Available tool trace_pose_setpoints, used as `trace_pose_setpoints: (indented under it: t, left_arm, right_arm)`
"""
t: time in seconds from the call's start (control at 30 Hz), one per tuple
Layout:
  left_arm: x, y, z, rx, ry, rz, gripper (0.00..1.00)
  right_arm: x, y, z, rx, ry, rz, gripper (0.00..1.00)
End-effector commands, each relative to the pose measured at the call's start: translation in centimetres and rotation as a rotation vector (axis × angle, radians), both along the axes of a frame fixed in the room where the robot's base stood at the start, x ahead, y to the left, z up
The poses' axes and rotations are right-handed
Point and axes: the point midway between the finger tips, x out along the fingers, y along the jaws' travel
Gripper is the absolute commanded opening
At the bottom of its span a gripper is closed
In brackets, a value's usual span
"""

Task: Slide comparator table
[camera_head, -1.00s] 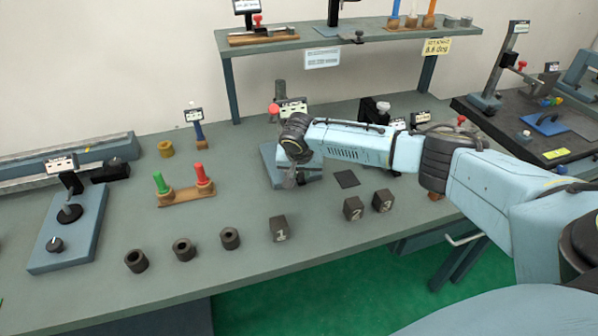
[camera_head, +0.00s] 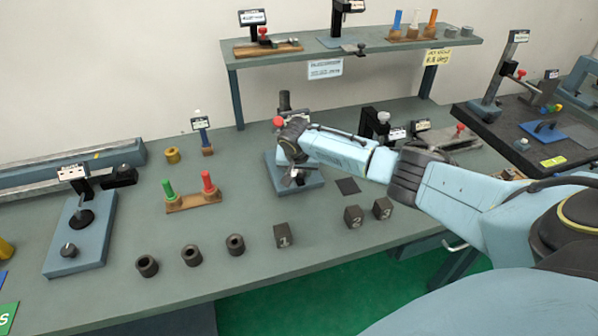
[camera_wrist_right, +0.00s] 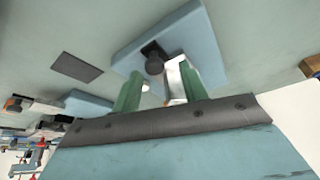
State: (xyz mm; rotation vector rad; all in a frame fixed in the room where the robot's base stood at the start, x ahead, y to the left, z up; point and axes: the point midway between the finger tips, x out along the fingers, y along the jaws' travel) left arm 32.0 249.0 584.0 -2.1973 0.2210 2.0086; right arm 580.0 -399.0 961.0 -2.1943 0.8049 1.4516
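A blue comparator base (camera_head: 312,186) stands mid-bench, with a dark post and a red knob (camera_head: 278,122) behind my right wrist. My right gripper (camera_head: 292,176) points down over this base and hides much of it. In the right wrist view, the two green fingers of the gripper (camera_wrist_right: 158,88) are apart. A black round knob or stem (camera_wrist_right: 154,62) on the blue base (camera_wrist_right: 196,42) shows between and beyond them. A bright metal face lies against one finger; I cannot tell whether it touches the comparator. My left gripper is not in view.
Numbered dark blocks (camera_head: 284,236) and several dark rings (camera_head: 191,255) stand along the front. A red and green plug stand (camera_head: 194,202) is to the left. A dark square pad (camera_head: 348,186) lies right of the base. A raised shelf (camera_head: 350,52) spans the back.

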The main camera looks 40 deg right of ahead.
Motion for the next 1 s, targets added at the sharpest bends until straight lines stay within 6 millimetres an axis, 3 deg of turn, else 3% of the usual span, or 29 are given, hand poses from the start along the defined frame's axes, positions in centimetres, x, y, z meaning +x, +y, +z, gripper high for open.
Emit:
trace_pose_setpoints:
  t: [0.27,0.47,1.0]
  left_arm:
    - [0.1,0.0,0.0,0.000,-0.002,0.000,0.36]
    - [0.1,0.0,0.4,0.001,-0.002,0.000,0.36]
    - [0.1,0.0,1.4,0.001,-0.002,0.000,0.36]
  right_arm:
    - [-0.2,0.0,-0.2,0.000,0.008,-0.001,0.43]
    - [-0.7,0.4,1.2,0.001,0.008,0.000,0.43]
    - [-3.5,2.9,10.3,0.001,0.003,0.001,0.43]
